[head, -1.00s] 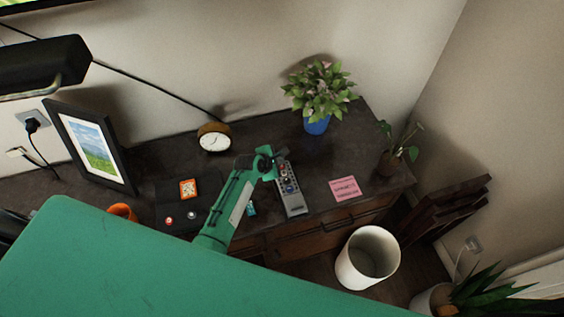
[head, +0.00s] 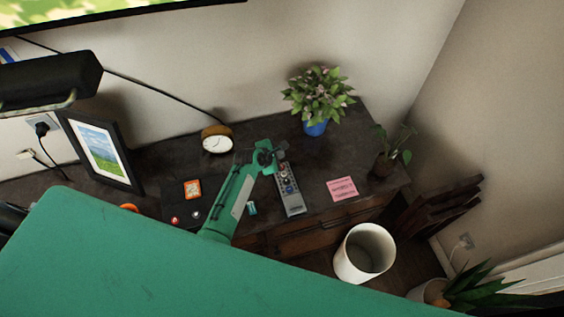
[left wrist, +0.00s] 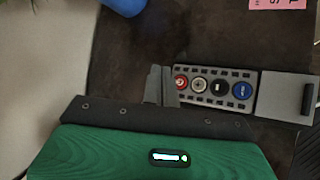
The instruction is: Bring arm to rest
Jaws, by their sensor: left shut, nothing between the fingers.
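My left gripper (head: 266,156) is at the end of the green arm that reaches over the dark desk in the head view. Its fingers (left wrist: 160,85) are closed together and hold nothing. They are just beside the end of a grey remote-like device with colored round buttons (head: 289,190). The device also shows in the left wrist view (left wrist: 215,88), right of the fingertips. I cannot tell whether the fingers touch it. A large green surface, likely part of my body, covers the lower left of the head view. My right gripper is not seen.
The dark desk (head: 240,180) carries a clock (head: 217,142), a potted flower (head: 316,105), a picture frame (head: 100,152), a pink note (head: 342,188) and a small plant (head: 384,160). A white bin (head: 364,252) stands in front of the desk. A dark lamp (head: 45,85) hangs at left.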

